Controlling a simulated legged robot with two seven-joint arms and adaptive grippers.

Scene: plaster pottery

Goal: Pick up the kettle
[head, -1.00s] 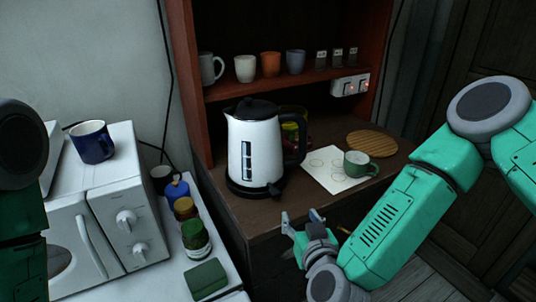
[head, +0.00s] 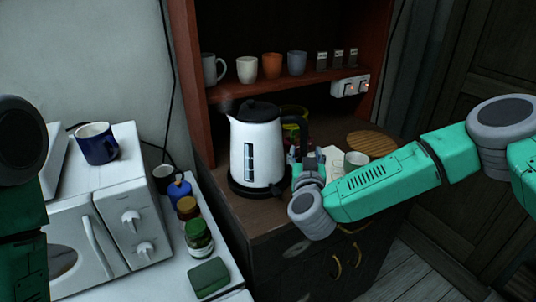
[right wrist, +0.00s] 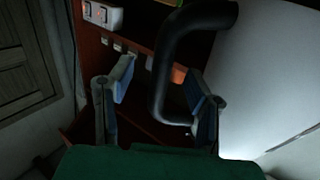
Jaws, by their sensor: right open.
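The white kettle (head: 262,140) with a black lid, black handle and black base stands upright on the brown cabinet top. My right gripper (head: 308,165) is at the right side of the kettle, by its handle. In the right wrist view, the black handle (right wrist: 165,65) lies between the two open fingers of the right gripper (right wrist: 160,88), which do not appear closed on it. The white kettle body (right wrist: 268,85) fills the right of that view. My left arm shows at the left edge in the head view, but its gripper is out of view.
A mug (head: 356,159), partly hidden by my right arm, and a round wooden board (head: 372,143) are right of the kettle. Mugs and small jars line the shelf (head: 290,80) above. A white microwave (head: 110,215) and several jars stand at left.

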